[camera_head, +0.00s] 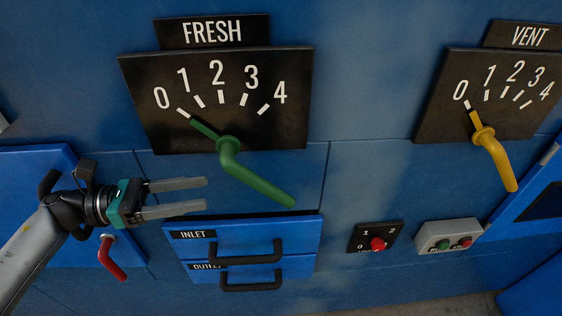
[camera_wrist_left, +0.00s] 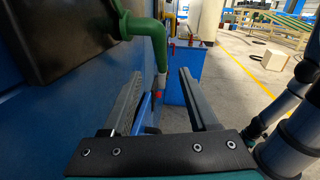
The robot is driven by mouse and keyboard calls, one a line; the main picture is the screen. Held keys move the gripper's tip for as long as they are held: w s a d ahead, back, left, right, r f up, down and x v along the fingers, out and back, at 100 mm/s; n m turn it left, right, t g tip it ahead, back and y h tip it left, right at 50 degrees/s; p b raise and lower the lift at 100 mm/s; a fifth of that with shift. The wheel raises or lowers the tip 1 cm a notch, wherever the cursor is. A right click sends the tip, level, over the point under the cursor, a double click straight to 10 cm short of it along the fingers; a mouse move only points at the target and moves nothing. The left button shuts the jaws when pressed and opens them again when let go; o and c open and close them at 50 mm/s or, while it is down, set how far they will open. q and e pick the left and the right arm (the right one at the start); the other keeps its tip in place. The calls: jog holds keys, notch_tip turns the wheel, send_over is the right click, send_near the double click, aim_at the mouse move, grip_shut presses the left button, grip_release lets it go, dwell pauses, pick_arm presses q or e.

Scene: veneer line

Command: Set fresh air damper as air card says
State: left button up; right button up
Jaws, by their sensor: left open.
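The green fresh air damper handle (camera_head: 258,181) is mounted on the black FRESH dial plate (camera_head: 290,125), marked 0 to 4. Its short pointer end sits at the 0 mark, and its long grip slants down to the right. My left gripper (camera_head: 206,193) is open and empty, below the dial and left of the grip, with its fingers pointing right. In the left wrist view the green handle (camera_wrist_left: 150,28) hangs down ahead, with its lower part seen between the open fingers (camera_wrist_left: 161,74). I cannot tell any contact. No air card is seen. My right gripper is not in view.
A yellow handle (camera_head: 493,160) on the VENT dial (camera_head: 435,118) points at 0. Below are INLET and OUTLET drawers (camera_head: 300,232) with black handles, a red selector knob (camera_head: 378,244) and a grey button box (camera_head: 430,237). A red lever (camera_head: 111,260) is under my left arm.

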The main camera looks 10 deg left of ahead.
aim_at(269, 183)
pick_arm(q)
jog(key=p+x, duration=0.3)
jog(key=x, duration=1)
jog(key=shift+d+r, duration=0.1)
jog(key=shift+d, duration=0.2)
jog(key=shift+w+d, duration=0.3)
jog(key=shift+d, duration=0.2)
grip_shut()
dwell(0.3)
